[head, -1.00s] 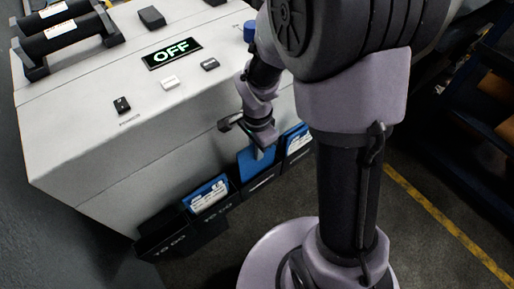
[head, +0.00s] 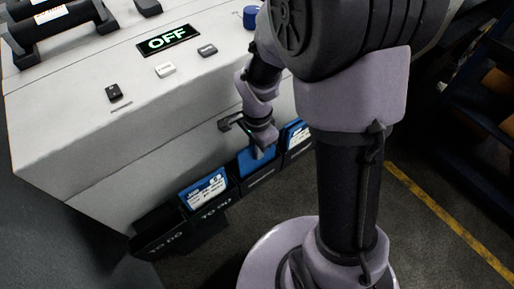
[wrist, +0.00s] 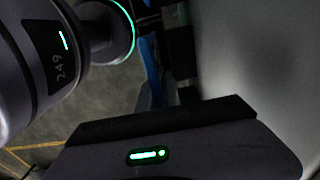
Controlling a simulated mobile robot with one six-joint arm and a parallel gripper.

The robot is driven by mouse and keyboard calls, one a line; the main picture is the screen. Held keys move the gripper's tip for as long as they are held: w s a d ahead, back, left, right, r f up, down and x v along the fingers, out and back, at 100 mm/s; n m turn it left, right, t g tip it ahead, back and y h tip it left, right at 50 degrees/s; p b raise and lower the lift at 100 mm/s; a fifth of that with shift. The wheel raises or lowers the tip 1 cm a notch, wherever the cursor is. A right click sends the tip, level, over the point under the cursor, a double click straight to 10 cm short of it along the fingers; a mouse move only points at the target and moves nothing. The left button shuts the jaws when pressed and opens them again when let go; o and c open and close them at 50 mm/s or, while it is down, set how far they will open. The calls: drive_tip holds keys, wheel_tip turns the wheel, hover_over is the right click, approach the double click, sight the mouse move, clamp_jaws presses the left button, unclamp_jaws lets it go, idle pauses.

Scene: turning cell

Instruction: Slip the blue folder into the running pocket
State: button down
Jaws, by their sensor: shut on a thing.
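My gripper (head: 263,148) is shut on the top edge of a blue folder (head: 246,165), low beside the white machine's side. The folder stands roughly upright. Its lower part is hidden behind the front of a dark pocket (head: 260,179), so it appears to be inside that pocket; I cannot tell how deep. That pocket's label is too small to read. In the wrist view the folder shows as a thin blue strip (wrist: 149,52) beyond the fingers (wrist: 157,94).
A pocket to the left holds a blue folder with a white sheet (head: 205,188). Another blue folder (head: 298,136) stands to the right. The machine top (head: 130,72) carries a display reading OFF (head: 168,40).

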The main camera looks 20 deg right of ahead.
drive_tip(key=c, duration=1)
unclamp_jaws()
drive_tip(key=shift+f, duration=0.1)
drive_tip(key=shift+o, duration=0.2)
wheel_tip(320, 180, up, 10)
drive_tip(key=p, duration=0.7)
drive_tip(key=shift+p, duration=0.35)
drive_tip(key=shift+r, duration=0.3)
drive_tip(key=s+a+r+n+t+y+b, duration=0.1)
drive_tip(key=s+a+r+n+t+b, duration=0.1)
drive_tip(key=s+r+n, duration=0.3)
drive_tip(key=s+a+r+n+t+y+b, duration=0.1)
drive_tip(key=s+r+n+t+b, duration=0.1)
drive_tip(key=s+r+n, duration=0.3)
wheel_tip(320, 180, up, 5)
drive_tip(key=s+t, duration=0.1)
drive_tip(key=s, duration=0.2)
drive_tip(key=shift+a+f+t, duration=0.2)
drive_tip(key=shift+a+t, duration=0.2)
